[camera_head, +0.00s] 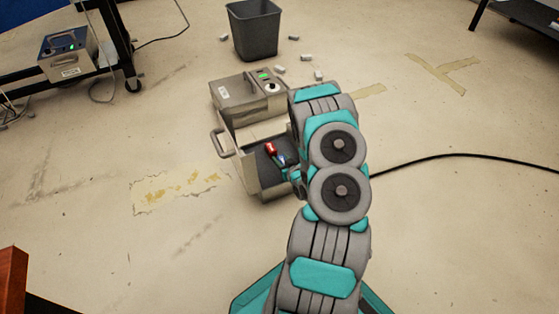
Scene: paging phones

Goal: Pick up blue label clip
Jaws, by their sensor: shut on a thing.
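A small blue piece, which looks like the blue label clip (281,159), shows at the tip of my gripper (284,165) inside the open drawer (247,174) of a beige machine. My gripper is small in the view, and my own arm hides part of it. It is shut on the blue clip. A small red piece (270,148) is just above and left of the clip, close to it. I cannot tell whether the two touch.
The beige machine (235,95) with a green light stands behind the drawer. A grey bin (254,30) and several small white pieces are farther back. A black cable (450,156) runs right. A cart (110,45) with another machine (68,54) is at upper left. The left floor is open.

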